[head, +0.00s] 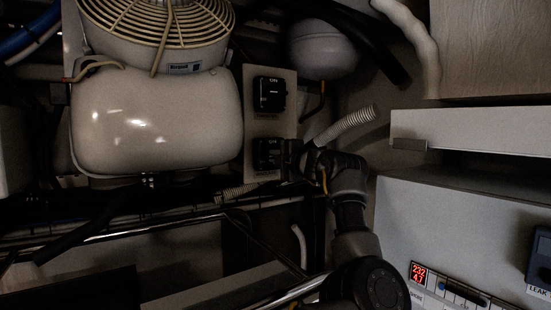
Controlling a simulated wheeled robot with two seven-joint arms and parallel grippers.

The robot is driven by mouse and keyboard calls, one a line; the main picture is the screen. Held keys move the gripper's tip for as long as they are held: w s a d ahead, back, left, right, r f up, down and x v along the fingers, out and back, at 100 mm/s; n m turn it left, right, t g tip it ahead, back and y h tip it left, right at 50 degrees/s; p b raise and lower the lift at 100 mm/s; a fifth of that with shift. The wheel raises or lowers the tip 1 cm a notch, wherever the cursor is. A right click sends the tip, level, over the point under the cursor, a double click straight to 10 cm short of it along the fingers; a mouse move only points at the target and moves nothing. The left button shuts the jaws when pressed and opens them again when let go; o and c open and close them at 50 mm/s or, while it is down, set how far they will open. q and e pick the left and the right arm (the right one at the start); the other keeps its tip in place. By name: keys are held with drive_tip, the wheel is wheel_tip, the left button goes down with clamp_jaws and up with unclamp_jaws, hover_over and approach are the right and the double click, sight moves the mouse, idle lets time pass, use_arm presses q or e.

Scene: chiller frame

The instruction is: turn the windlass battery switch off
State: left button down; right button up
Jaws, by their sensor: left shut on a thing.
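Two black rotary switches sit one above the other on a pale upright panel (256,120). The upper switch (269,94) is in clear view. The lower switch (266,153) is partly covered on its right side by my left gripper (285,156). The labels are too small and dark to read, so I cannot tell which is the windlass switch. My left gripper reaches in from the lower right and is shut on the lower switch's knob. The knob's setting is hidden. My right gripper is not in view.
A cream rounded tank (157,120) with a fan guard (155,20) above it stands left of the panel. A ribbed hose (345,124) passes just above my left wrist. Metal rails run below. A white panel with a red display (419,274) is at the lower right.

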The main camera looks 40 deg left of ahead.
use_arm(q)
drive_tip(key=c, duration=1.5)
unclamp_jaws()
drive_tip(key=shift+o, duration=0.2)
drive_tip(key=b+v, duration=0.5)
drive_tip(key=v, duration=0.6)
drive_tip(key=shift+w, duration=0.1)
